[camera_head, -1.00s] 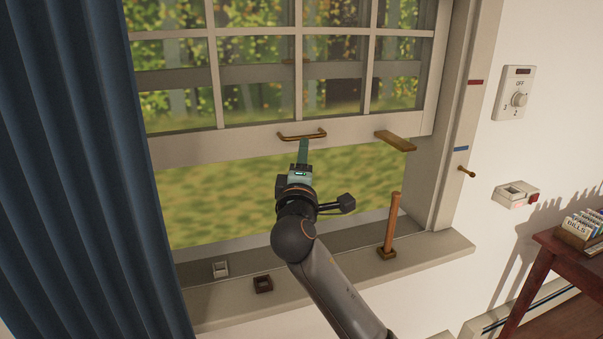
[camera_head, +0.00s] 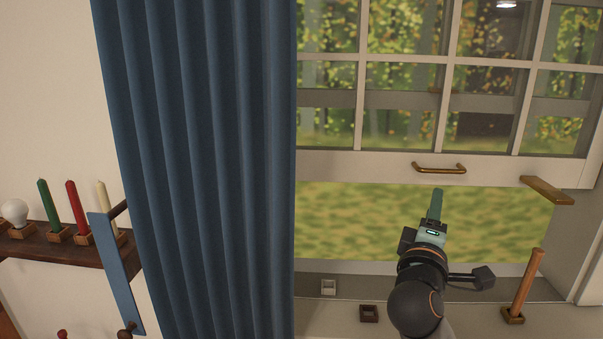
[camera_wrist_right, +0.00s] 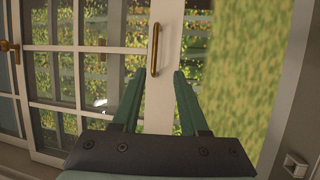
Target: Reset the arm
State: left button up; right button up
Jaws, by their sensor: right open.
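My right gripper (camera_head: 437,195) has green fingers and a dark wrist, and stands in front of the raised window's open gap. In the right wrist view its two fingers (camera_wrist_right: 159,75) are apart with nothing between them. The brass window handle (camera_head: 439,168) is on the sash's lower rail, a little above the fingertips in the head view and apart from them. The handle also shows in the right wrist view (camera_wrist_right: 155,48), beyond the fingertips. My left gripper is not in view.
A blue curtain (camera_head: 200,150) hangs left of the window. A wooden stick (camera_head: 526,283) stands upright in a holder on the sill at right. Small holders (camera_head: 369,314) sit on the sill. A shelf (camera_head: 45,246) at left bears candles and a bulb.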

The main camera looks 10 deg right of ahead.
jog(key=s+a+f+g+y+p, duration=0.15)
jog(key=a+f+y, duration=0.3)
jog(key=f, duration=0.85)
jog(key=s+a+f+g+y+p, duration=0.1)
jog(key=s+a+f+y, duration=0.3)
jog(key=f, duration=0.8)
jog(key=s+a+f+m+g+y+p, duration=0.1)
jog(key=s+a+f+m+g+y, duration=0.1)
jog(key=s+f, duration=0.6)
jog(key=s+a+f+m+g+y+p, duration=0.1)
jog(key=s+a+f+m+g+y, duration=0.1)
jog(key=s+f+m, duration=0.4)
jog(key=s+a+f+y, duration=0.1)
jog(key=s+a+f, duration=0.1)
jog(key=s, duration=0.4)
jog(key=shift+f+y, duration=0.35)
jog(key=shift+f, duration=0.45)
